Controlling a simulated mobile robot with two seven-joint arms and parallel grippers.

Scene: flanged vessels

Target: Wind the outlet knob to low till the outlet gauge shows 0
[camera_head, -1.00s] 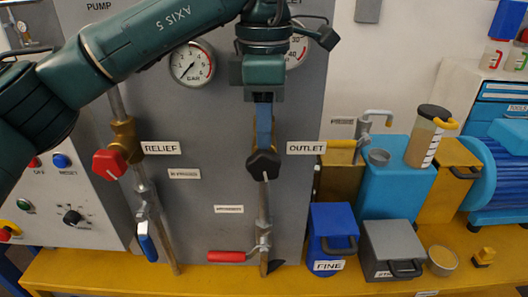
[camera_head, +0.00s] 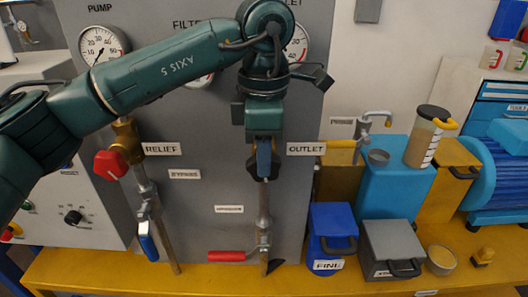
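The black outlet knob (camera_head: 252,166) sits on the vertical pipe beside the OUTLET label (camera_head: 306,149). Its middle is covered by my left gripper (camera_head: 264,168), which comes down from above with its blue finger in front of the knob. I see the fingers edge-on, so I cannot tell whether they are closed on it. The outlet gauge (camera_head: 300,43) is at the top right of the grey panel. My arm hides its left part and its needle cannot be read. My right gripper is not in view.
A red RELIEF knob (camera_head: 109,165) is to the left. A red lever (camera_head: 227,256) and a blue lever (camera_head: 147,247) are below. The pump gauge (camera_head: 102,45) is at top left. Bins (camera_head: 333,219) stand on the yellow bench to the right.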

